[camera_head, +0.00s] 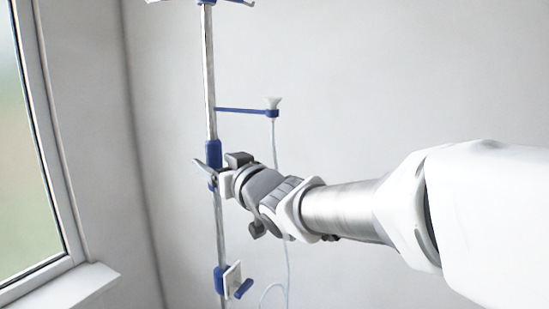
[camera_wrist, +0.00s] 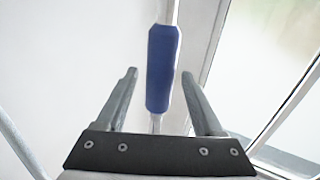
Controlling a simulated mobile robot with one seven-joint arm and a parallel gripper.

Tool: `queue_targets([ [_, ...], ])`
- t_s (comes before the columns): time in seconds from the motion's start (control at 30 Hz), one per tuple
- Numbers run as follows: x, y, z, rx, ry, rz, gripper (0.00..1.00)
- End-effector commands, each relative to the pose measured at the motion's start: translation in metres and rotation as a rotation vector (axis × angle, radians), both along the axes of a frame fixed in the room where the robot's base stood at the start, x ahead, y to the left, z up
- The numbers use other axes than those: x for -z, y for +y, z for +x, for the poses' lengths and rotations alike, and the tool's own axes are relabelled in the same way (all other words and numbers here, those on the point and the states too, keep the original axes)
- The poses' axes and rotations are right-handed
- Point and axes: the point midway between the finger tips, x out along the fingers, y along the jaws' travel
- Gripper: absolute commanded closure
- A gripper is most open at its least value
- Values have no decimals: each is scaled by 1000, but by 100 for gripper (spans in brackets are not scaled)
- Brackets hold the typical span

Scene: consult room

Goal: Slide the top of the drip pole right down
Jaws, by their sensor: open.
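The drip pole (camera_head: 209,75) is a thin metal pole standing upright near the room corner. Its hooked top (camera_head: 208,3) is partly cut off by the upper edge of the head view. A blue collar (camera_head: 213,152) sits midway on the pole. My gripper (camera_head: 208,176) is at the pole by the collar's lower part. In the wrist view the blue collar (camera_wrist: 162,68) shows between the two open fingers (camera_wrist: 159,76), with a visible gap on each side. Whether any finger touches it on the far side cannot be told.
A blue side arm (camera_head: 240,111) holds a white funnel-like piece (camera_head: 273,103) with a thin tube (camera_head: 275,140) hanging behind my arm. Lower on the pole is a blue clamp with a white plate (camera_head: 232,278). A window (camera_head: 30,150) and sill (camera_head: 65,288) are at left.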

Motion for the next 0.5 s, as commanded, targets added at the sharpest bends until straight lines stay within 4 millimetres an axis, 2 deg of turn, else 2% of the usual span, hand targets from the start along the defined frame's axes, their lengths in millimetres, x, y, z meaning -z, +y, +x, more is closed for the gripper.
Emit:
queue_targets([
  [0.17, 0, 6, 8, 1, 0, 0, 31],
  [0.47, 0, 7, 9, 1, 0, 0, 31],
  [0.5, 0, 7, 9, 1, 0, 0, 36],
])
